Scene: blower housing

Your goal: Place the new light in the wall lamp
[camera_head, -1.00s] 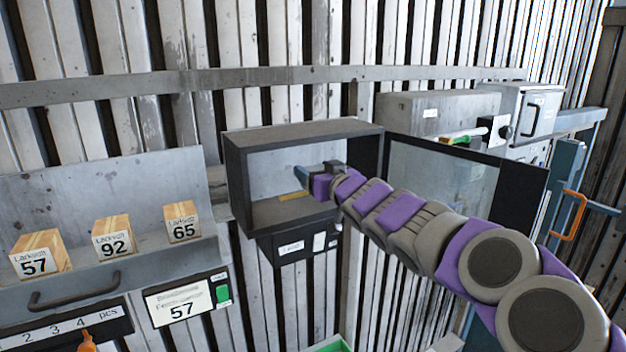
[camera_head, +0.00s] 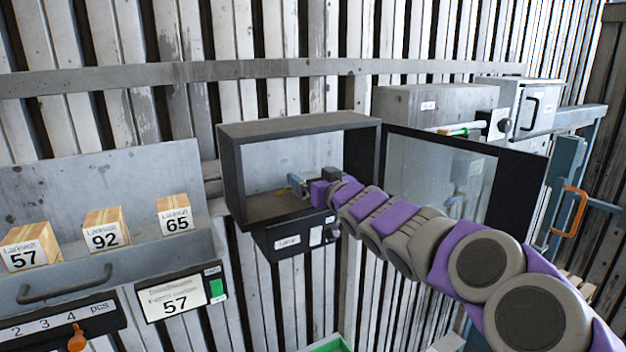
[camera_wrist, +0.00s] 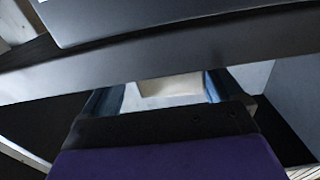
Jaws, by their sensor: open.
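The wall lamp looks to be the dark open box (camera_head: 228,165) on the slatted wall, with a label plate below and its glass door (camera_head: 435,175) swung open to the right. My gripper (camera_head: 294,184) reaches into the box from the right, low over its floor, jaws open. In the wrist view, my blue fingers (camera_wrist: 165,90) stand apart with a pale beige piece (camera_wrist: 170,87) visible between them, not clearly gripped. A small yellowish strip (camera_head: 282,191) shows beside the fingertips. I cannot tell whether either is the new light.
A grey box (camera_head: 425,103) with a yellow-green rod (camera_head: 460,129) stands at the right, beside a cabinet with an orange handle (camera_head: 568,212). At the left, a shelf (camera_head: 120,255) holds wooden blocks marked 57, 92 and 65. The box frame closely surrounds my gripper.

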